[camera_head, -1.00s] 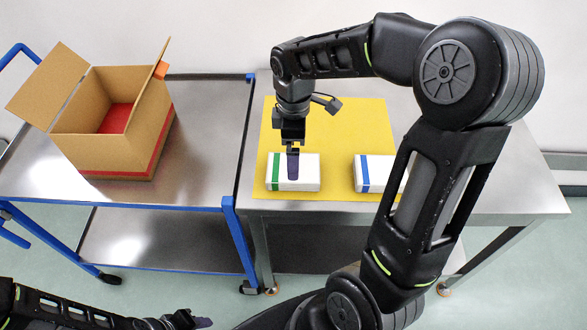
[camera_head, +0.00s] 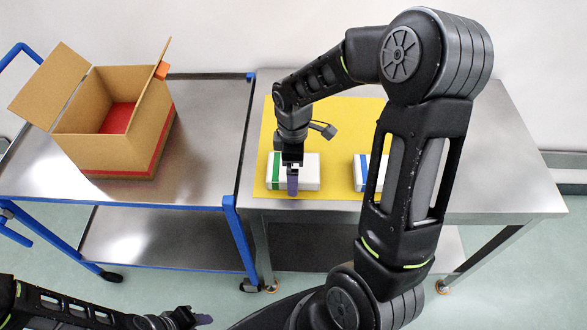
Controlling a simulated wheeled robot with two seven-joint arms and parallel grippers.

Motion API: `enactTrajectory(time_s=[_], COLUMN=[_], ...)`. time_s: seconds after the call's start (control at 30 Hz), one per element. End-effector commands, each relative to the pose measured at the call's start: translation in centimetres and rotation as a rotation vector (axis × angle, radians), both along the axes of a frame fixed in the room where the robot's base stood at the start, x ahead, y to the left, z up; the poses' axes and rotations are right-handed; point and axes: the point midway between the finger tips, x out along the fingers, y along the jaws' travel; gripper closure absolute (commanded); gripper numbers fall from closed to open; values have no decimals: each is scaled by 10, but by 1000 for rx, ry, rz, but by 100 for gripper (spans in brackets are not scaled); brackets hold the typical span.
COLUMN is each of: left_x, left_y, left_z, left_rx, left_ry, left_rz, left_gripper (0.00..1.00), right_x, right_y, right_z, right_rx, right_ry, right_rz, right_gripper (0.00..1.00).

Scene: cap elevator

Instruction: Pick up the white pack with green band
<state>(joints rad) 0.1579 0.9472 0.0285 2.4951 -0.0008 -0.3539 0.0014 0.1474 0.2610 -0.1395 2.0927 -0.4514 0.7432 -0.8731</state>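The white pack with the green band (camera_head: 308,170) lies flat on a yellow mat (camera_head: 345,115) on the right-hand table. Its green band (camera_head: 275,168) is near its left end. My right gripper (camera_head: 292,182) is at this pack, pointing down. One purple finger shows in front of the pack's near side; the other finger is hidden, so I cannot tell whether it grips. My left gripper (camera_head: 203,319) is low at the bottom edge, away from the tables, with its finger opening unclear.
A second white pack with a blue band (camera_head: 362,171) lies to the right, partly hidden by my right arm. An open cardboard box (camera_head: 105,150) with a red inside stands on the blue-framed cart (camera_head: 205,130) at left. The table's right side (camera_head: 500,175) is clear.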

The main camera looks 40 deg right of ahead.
Motion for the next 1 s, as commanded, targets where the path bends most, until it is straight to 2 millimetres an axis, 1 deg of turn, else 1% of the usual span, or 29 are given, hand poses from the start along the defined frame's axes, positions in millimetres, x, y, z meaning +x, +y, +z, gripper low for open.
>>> enactTrajectory(time_s=[0.57, 0.67, 1.0], left_x=[0, 0, 0], left_y=[0, 0, 0], left_z=[0, 0, 0], left_rx=[0, 0, 0], left_ry=[0, 0, 0], left_rz=[0, 0, 0], left_gripper=[64, 64, 64], right_x=[0, 0, 0], right_y=[0, 0, 0], right_z=[-1, -1, -1], right_rx=[-1, -1, -1], right_ry=[-1, -1, -1], right_rz=[0, 0, 0], right_gripper=[0, 7, 34])
